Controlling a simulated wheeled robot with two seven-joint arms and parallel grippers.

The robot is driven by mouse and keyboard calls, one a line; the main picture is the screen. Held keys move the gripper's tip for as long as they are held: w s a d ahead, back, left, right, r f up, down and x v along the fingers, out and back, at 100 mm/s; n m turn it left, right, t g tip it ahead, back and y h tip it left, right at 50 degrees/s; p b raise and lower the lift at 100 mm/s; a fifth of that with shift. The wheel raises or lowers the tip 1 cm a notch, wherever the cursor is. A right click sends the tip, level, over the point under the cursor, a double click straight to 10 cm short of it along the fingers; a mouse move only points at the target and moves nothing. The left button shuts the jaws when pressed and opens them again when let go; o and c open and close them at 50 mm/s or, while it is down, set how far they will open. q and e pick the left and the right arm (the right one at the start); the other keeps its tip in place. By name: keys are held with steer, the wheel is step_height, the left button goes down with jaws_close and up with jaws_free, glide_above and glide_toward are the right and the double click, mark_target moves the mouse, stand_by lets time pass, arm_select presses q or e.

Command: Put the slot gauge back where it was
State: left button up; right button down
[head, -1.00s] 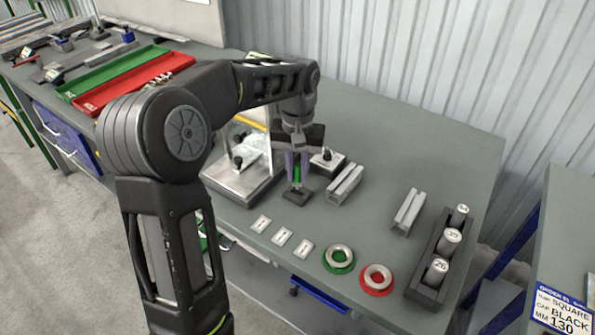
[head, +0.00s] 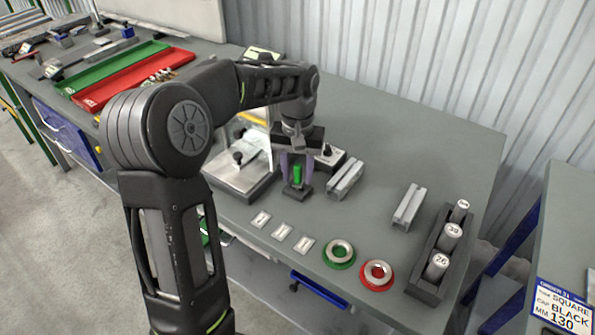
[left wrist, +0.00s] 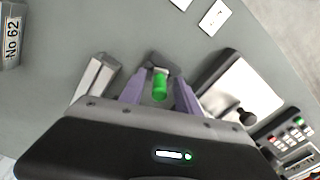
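The slot gauge, as far as I can tell, is the small piece with a green grip (head: 297,174). It stands upright in a dark holder (head: 297,193) on the grey table, and its lower part is hidden. My left gripper (head: 297,165) is right over it, with its purple fingers spread on either side. In the left wrist view the green grip (left wrist: 160,86) shows between the two fingers (left wrist: 158,92), with a gap on each side. My right gripper is in neither view.
A metal plate stand (head: 240,172) is close on the left and a grey slotted block (head: 345,179) close on the right. Another slotted block (head: 409,207), a rack of numbered cylinders (head: 427,277), green (head: 338,261) and red (head: 376,283) ring dishes lie further right.

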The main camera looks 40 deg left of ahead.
mark_target(297, 166)
arm_select(q)
steer(key=shift+r, duration=0.8)
step_height(297, 166, up, 7)
steer(key=shift+f, duration=0.1)
stand_by(0.4)
